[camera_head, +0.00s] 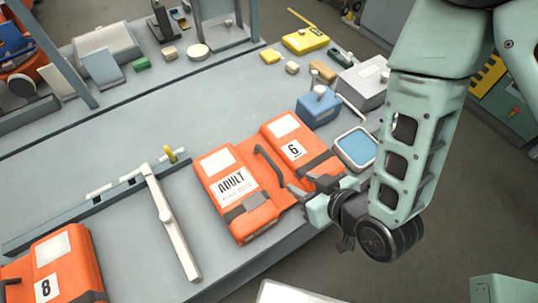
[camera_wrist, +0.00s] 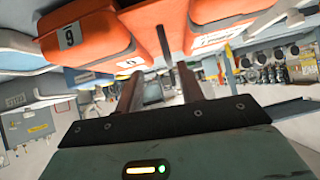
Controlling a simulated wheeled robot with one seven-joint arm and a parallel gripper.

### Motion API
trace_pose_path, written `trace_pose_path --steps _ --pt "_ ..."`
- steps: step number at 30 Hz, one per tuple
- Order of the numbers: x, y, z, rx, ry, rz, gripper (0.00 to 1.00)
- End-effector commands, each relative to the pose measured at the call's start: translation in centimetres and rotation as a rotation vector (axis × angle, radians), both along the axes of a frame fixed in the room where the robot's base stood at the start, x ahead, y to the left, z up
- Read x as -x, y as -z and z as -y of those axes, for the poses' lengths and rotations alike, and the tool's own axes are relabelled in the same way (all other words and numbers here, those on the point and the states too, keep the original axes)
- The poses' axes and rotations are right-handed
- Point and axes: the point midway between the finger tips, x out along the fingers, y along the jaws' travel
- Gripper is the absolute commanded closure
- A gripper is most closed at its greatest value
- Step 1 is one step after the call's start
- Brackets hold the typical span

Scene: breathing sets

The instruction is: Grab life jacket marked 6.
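The life jacket marked 6 (camera_head: 318,158) is orange and lies flat on the grey table near its front edge. Its left panel reads "ADULT" and its right panel carries the 6. A dark handle (camera_head: 267,163) stands between the panels. My gripper (camera_head: 300,184) is at the jacket's near side, fingers pointing toward the handle. In the wrist view the jacket (camera_wrist: 85,28) fills the top, its number upside down. There the two fingers are apart with nothing clasped between them, and the dark handle (camera_wrist: 163,42) lies just ahead of the gap. Whether they touch the jacket is unclear.
A second orange jacket marked 8 (camera_head: 70,262) lies at the lower left. A white lever (camera_head: 172,222) on a rail stands between the jackets. A blue box (camera_head: 318,107) and a blue-topped tray (camera_head: 356,148) sit close behind the 6 jacket. The table's middle left is clear.

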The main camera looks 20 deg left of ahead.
Motion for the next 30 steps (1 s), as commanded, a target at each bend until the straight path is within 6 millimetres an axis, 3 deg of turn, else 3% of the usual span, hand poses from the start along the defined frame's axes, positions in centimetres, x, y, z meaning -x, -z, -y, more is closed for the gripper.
trace_pose_path --steps 6,12,30 --pt "2.5 -1.9 1.4 -0.095 0.0 0.135 0.62" --pt "3.3 -2.5 2.1 -0.141 0.004 0.201 0.62" --pt "0.2 0.0 -1.5 -0.15 0.006 0.213 0.62"
